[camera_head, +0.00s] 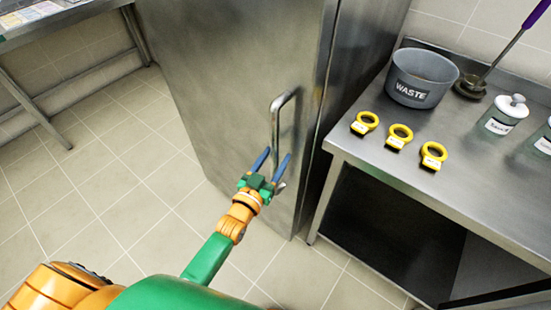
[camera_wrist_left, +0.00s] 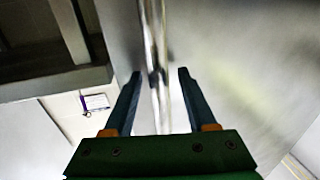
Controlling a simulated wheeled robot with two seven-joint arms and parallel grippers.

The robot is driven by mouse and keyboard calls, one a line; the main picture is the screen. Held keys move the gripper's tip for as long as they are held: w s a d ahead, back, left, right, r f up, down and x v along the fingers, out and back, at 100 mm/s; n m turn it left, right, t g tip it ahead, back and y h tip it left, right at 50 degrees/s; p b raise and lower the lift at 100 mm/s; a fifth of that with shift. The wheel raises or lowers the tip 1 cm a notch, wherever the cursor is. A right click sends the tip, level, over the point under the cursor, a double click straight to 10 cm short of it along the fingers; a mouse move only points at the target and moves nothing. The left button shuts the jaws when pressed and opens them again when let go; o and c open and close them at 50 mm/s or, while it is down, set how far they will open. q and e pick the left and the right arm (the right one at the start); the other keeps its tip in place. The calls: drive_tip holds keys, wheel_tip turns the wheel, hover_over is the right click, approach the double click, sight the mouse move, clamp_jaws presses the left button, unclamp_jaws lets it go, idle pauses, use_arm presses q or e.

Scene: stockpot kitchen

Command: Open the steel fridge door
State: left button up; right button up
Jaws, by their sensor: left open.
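The steel fridge door (camera_head: 220,90) is a tall grey panel in the middle of the head view and looks shut. Its vertical bar handle (camera_head: 276,125) is near the door's right edge. My left gripper (camera_head: 272,160) is open at the lower part of the handle. In the left wrist view the handle (camera_wrist_left: 155,60) runs between the two spread fingers of the left gripper (camera_wrist_left: 160,75), which do not appear closed on it. Whether either finger touches the bar I cannot tell. My right gripper is in neither view.
A steel counter (camera_head: 480,180) stands right of the fridge, holding a grey WASTE pot (camera_head: 421,78), a ladle (camera_head: 490,75), jars (camera_head: 504,114) and yellow rings (camera_head: 399,136). A table (camera_head: 60,20) is at upper left. Tiled floor (camera_head: 110,190) left of the fridge is clear.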

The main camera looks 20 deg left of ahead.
use_arm(q)
drive_tip(key=shift+s, duration=0.1)
clamp_jaws()
idle(1.2)
